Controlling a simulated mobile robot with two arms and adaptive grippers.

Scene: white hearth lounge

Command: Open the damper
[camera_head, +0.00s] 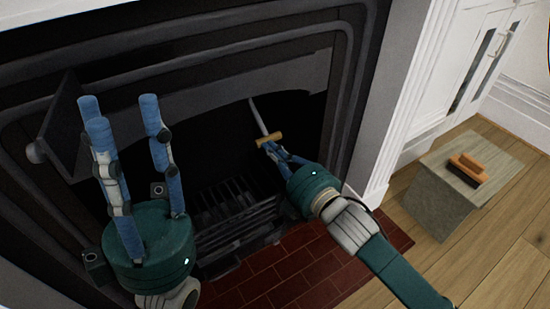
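A pale metal rod (259,117) hangs in the dark firebox opening and ends in a short wooden crossbar handle (270,139). This looks like the damper pull; the damper plate itself is not visible. My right gripper (272,150) reaches in from the lower right. Its blue fingertips are at the wooden handle and seem to touch it. Whether they are closed around it I cannot tell. My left gripper (122,106) is in front of the left side of the fireplace, fingers pointing up and spread wide, with nothing between them.
A black grate (237,215) stands in the firebox under the handle. The dark fireplace surround (345,90) frames the opening, with red hearth tiles (290,275) below.

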